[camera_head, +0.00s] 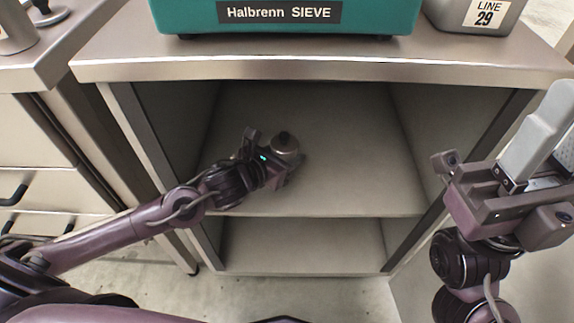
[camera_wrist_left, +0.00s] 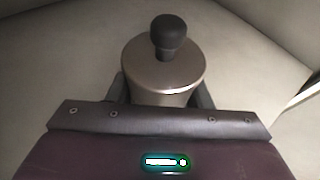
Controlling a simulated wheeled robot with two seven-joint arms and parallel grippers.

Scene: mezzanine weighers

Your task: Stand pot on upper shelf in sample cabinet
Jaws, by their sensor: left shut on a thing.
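The pot (camera_head: 285,143) is a small metal cylinder with a dark knob on its lid. It also shows upright in the left wrist view (camera_wrist_left: 163,68). My left gripper (camera_head: 287,160) is shut on the pot, inside the upper compartment of the open sample cabinet (camera_head: 320,68). The pot is over the upper shelf (camera_head: 345,190); whether its base touches the shelf is hidden by the gripper. My right gripper (camera_head: 540,130) is at the right, outside the cabinet, its pale fingers pointing up; its jaw gap is not clear.
A green sieve machine (camera_head: 290,15) and a grey container (camera_head: 475,14) labelled LINE 29 stand on the cabinet top. A drawer unit (camera_head: 45,170) stands at the left. The upper shelf is bare around the pot, and the lower compartment (camera_head: 300,245) looks empty.

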